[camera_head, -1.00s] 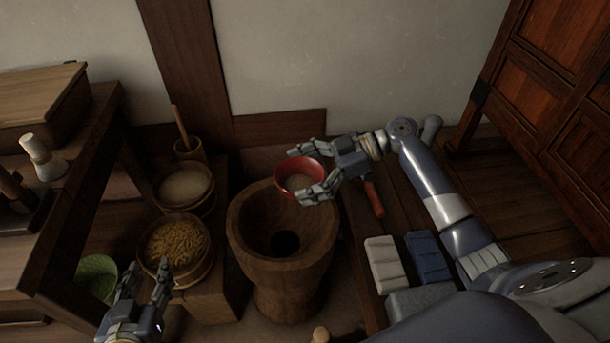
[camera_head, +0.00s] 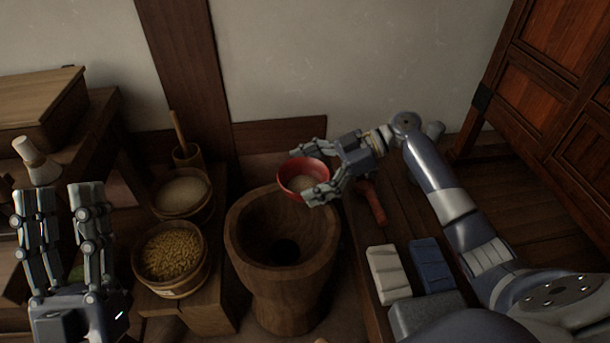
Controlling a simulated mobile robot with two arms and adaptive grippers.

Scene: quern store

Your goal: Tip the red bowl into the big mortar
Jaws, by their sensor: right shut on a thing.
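The red bowl (camera_head: 292,184) is held above the back right rim of the big mortar (camera_head: 291,294). Something pale lies inside the bowl. The bowl looks close to level, perhaps slightly tilted toward me. My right gripper (camera_head: 307,174) is shut on the bowl, coming in from the right. The mortar is a wide wooden vessel with a dark hollow, and nothing shows inside it. My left gripper (camera_head: 66,205) is at the lower left, fingers up and apart, open and empty.
Left of the mortar stand a tub of yellow grain (camera_head: 173,252), a tub of pale meal (camera_head: 182,193) and a small pot with a stick (camera_head: 187,153). Right of it lie a red-handled tool (camera_head: 372,203), a white block (camera_head: 388,272) and a blue block (camera_head: 432,265).

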